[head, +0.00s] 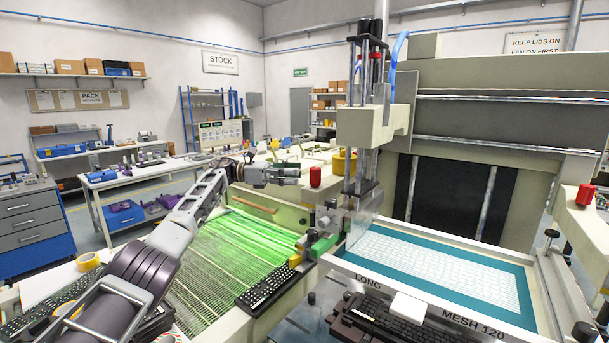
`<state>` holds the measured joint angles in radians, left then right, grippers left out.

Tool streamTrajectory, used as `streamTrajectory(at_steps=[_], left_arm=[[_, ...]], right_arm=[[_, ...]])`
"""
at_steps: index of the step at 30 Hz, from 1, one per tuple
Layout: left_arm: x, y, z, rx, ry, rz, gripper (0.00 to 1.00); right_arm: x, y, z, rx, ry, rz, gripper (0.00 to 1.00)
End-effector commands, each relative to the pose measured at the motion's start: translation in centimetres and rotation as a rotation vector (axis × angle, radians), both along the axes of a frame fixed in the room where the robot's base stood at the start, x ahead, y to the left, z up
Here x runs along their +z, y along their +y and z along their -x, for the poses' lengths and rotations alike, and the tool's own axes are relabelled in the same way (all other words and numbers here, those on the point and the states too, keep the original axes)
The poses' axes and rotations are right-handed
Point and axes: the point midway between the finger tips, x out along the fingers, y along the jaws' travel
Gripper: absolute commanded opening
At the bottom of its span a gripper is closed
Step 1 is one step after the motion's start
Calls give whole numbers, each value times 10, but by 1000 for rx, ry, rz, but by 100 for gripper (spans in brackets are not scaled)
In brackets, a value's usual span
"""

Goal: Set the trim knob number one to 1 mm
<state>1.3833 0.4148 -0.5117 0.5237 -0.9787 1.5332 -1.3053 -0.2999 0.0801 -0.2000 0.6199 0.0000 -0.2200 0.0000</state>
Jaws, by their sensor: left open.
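My left arm comes in from the lower left. Its gripper (288,175) is open and empty, held above the back edge of the green-lit bed. A red knob (315,176) stands just right of the gripper, apart from it in the picture. A second red knob (585,195) is on the cream block at the far right. A green knob-like part (323,245) sits lower, by the near corner of the screen frame. No number or mm scale is readable, so I cannot tell which is trim knob number one. My right gripper is not in view.
The print screen (395,249), with a teal border, lies right of the green-lit bed (228,250). A yellow tape roll (88,262) is at left.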

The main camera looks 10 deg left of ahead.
Motion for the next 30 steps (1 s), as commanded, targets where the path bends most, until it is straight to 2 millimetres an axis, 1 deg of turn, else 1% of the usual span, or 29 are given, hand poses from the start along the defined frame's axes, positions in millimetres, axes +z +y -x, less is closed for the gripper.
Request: streamTrajectory(at_steps=[1,5,12,18,30], left_arm=[[1,8,1,3,0,0,53],[0,27,4,3,0,0,53],[0,44,7,1,1,0,53],[0,49,8,0,-1,0,53],[0,49,8,0,0,0,53]], right_arm=[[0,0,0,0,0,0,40],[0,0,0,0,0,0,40],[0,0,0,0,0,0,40],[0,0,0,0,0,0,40],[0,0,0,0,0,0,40]])
